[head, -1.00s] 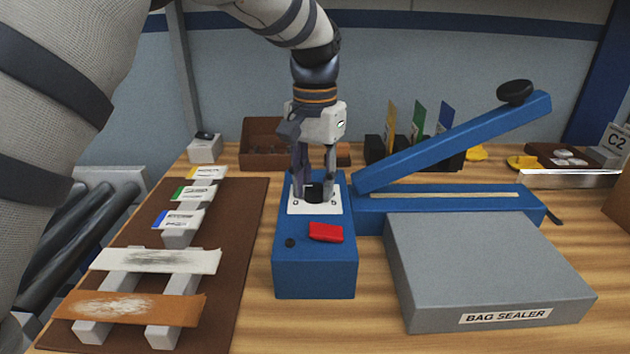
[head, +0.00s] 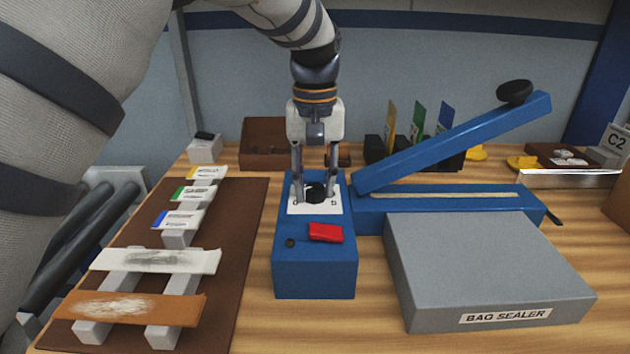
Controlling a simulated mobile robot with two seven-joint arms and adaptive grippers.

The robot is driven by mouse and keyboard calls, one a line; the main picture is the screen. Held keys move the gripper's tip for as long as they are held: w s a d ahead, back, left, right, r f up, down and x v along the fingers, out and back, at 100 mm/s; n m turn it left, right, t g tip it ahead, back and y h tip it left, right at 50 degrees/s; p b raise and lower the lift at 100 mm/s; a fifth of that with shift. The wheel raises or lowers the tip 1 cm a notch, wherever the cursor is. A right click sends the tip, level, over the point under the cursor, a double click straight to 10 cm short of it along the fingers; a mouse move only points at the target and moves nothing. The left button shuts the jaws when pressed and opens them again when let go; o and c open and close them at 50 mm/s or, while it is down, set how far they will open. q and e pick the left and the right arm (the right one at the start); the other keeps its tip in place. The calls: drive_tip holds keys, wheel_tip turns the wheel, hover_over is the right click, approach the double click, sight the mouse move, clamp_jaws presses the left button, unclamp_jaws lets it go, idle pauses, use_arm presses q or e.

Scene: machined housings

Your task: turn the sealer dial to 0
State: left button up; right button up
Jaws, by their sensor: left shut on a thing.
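The sealer dial (head: 315,192) is a black knob on a white plate (head: 313,208) on top of the blue control box (head: 314,270). My left gripper (head: 316,190) points straight down over the plate and is shut on the dial, one finger on each side. The fingers hide part of the dial and most of the plate's markings, so I cannot read the dial's setting. A red switch (head: 326,232) and a small black button sit nearer on the box. The bag sealer (head: 520,270) stands to the right. My right gripper is not in view.
The sealer's blue arm (head: 460,140) is raised, with a black knob at its end. A brown mat (head: 232,270) with sample strips and small labelled blocks lies to the left. A brown bin (head: 264,145) and coloured cards stand behind.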

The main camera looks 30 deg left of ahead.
sight(315, 186)
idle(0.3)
use_arm(q)
drive_tip(key=o, duration=1.2)
drive_tip(key=shift+c, duration=0.2)
wheel_tip(315, 186, up, 12)
